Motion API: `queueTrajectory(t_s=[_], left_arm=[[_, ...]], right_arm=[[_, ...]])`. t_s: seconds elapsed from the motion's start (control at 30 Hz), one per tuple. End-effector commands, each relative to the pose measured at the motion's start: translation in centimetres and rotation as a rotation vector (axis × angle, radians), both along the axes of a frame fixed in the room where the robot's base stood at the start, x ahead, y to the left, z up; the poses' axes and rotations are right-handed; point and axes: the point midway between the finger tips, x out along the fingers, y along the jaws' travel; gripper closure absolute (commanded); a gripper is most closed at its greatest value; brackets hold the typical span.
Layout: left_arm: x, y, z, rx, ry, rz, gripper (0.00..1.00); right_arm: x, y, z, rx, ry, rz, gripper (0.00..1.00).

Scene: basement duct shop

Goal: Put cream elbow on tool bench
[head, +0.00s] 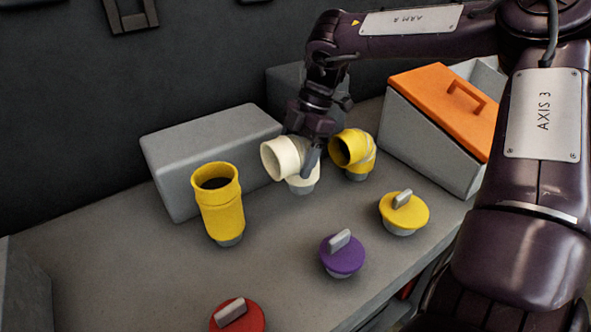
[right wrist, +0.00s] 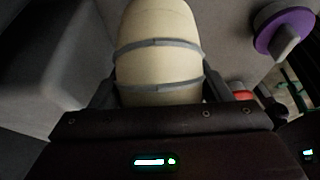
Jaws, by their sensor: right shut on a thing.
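The cream elbow (head: 282,158) is at the back middle of the grey bench top (head: 280,235) in the head view, its open mouth facing left. My right gripper (head: 311,150) comes down on it from above and is shut on it. In the right wrist view the cream elbow (right wrist: 158,62), with two grey bands, fills the space between the fingers (right wrist: 160,92). Its grey lower end looks on or just above the bench; I cannot tell which. My left gripper is not in view.
A yellow elbow (head: 352,152) stands close right of the cream one. A yellow pipe piece (head: 220,205) stands to the left, before a grey box (head: 215,150). Yellow (head: 404,211), purple (head: 342,256) and red (head: 238,317) caps lie in front. An orange-lidded bin (head: 440,105) is at right.

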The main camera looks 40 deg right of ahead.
Motion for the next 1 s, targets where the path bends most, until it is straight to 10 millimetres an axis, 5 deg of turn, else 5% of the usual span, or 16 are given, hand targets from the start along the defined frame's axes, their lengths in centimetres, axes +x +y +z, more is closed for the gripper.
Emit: queueTrajectory(t_s=[0.3, 0.63, 0.67, 0.7, 0.8, 1.0], left_arm=[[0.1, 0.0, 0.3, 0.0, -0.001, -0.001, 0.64], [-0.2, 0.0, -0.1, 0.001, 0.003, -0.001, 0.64], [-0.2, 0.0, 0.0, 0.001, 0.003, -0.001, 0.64], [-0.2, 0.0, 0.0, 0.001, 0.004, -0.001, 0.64], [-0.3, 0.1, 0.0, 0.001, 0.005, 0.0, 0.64], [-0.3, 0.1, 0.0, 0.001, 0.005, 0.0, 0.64]], right_arm=[[0.0, 0.0, -4.0, 0.001, 0.001, 0.0, 0.57], [0.0, 0.0, -4.4, 0.0, -0.001, 0.001, 0.57], [0.0, 0.0, -4.3, 0.0, -0.001, 0.0, 0.27], [0.0, 0.0, -4.3, 0.0, -0.001, 0.0, 0.21], [0.0, 0.0, -4.3, 0.0, 0.0, 0.0, 0.08], [0.0, 0.0, -4.3, 0.0, 0.0, 0.0, 0.07]])
